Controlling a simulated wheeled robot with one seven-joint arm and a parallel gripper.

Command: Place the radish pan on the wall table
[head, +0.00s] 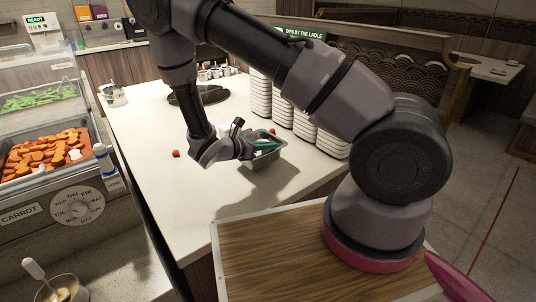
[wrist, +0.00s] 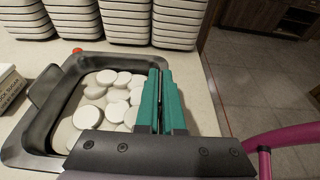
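The radish pan (head: 268,160) is a grey metal pan over the white counter, near its right part. In the wrist view the pan (wrist: 40,118) holds several white round slices. My gripper (head: 264,145) is at the pan; in the wrist view its teal fingers (wrist: 160,95) sit close together astride the pan's right wall, shut on it. I cannot tell whether the pan's base touches the counter. A pale table (head: 490,68) stands by the wall at the far right in the head view.
White container stacks (head: 300,115) stand close behind the pan. Small red balls (head: 176,153) lie on the white counter (head: 140,125). A carrot tray (head: 45,150) is at the left. A wooden partition (head: 385,60) stands between the counter and far table; open floor (head: 490,140) lies right.

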